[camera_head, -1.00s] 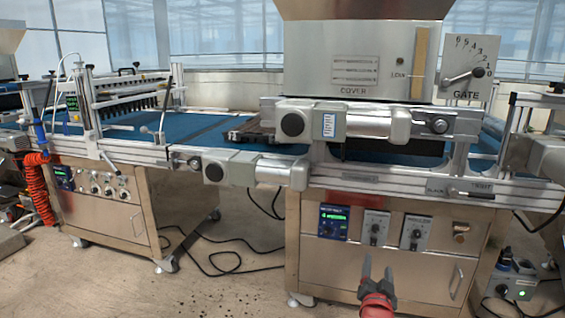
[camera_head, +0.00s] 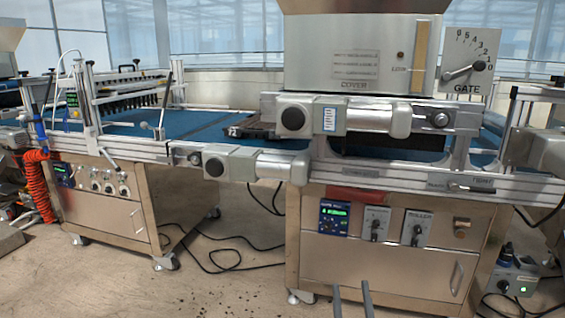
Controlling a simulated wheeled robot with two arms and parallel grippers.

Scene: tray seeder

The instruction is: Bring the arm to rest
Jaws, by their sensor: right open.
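My right gripper (camera_head: 352,296) shows only as two grey fingertips at the bottom edge, right of the middle. The fingers stand apart with nothing between them. They are in front of the steel cabinet (camera_head: 385,273) of the seeder, below its control panel. The rest of the right arm is out of the frame. My left gripper is not in view.
The seeder's hopper unit (camera_head: 340,75) with a gate dial (camera_head: 468,62) stands above a blue conveyor belt (camera_head: 215,136). A dark tray (camera_head: 250,130) lies on the belt. Black cables (camera_head: 235,262) lie on the floor between the cabinets. Open floor (camera_head: 100,280) is at lower left.

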